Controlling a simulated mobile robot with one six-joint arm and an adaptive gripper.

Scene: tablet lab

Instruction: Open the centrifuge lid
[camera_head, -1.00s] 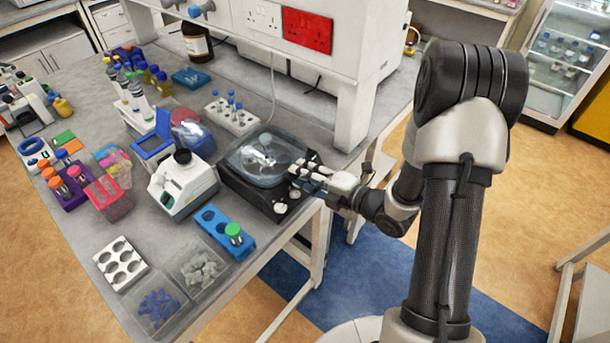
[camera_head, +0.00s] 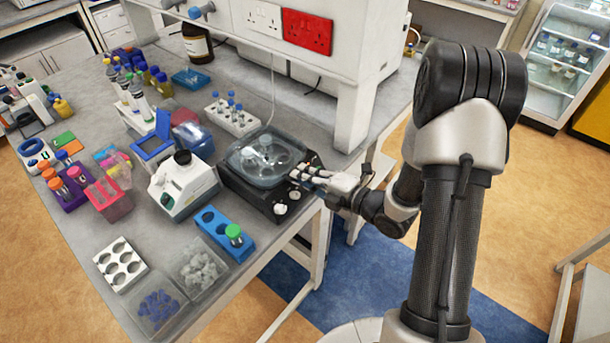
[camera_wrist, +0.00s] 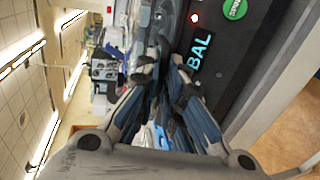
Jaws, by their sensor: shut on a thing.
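The black centrifuge (camera_head: 263,196) stands at the right edge of the bench, with knobs on its front. Its clear lid (camera_head: 240,150) lies over the rotor, which shows through it. I cannot tell whether the lid is slightly raised. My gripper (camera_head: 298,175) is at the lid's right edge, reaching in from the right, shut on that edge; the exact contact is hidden. In the wrist view, the fingertips (camera_wrist: 160,66) come together beside the dark centrifuge body (camera_wrist: 235,65), with a green button and lit letters close by.
A white device (camera_head: 182,188) and a blue rack (camera_head: 222,232) with a green-capped tube stand to the left and front. A white tube rack (camera_head: 232,117) is behind the centrifuge. The shelf post (camera_head: 352,115) rises at the back right. Open floor lies right of the bench.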

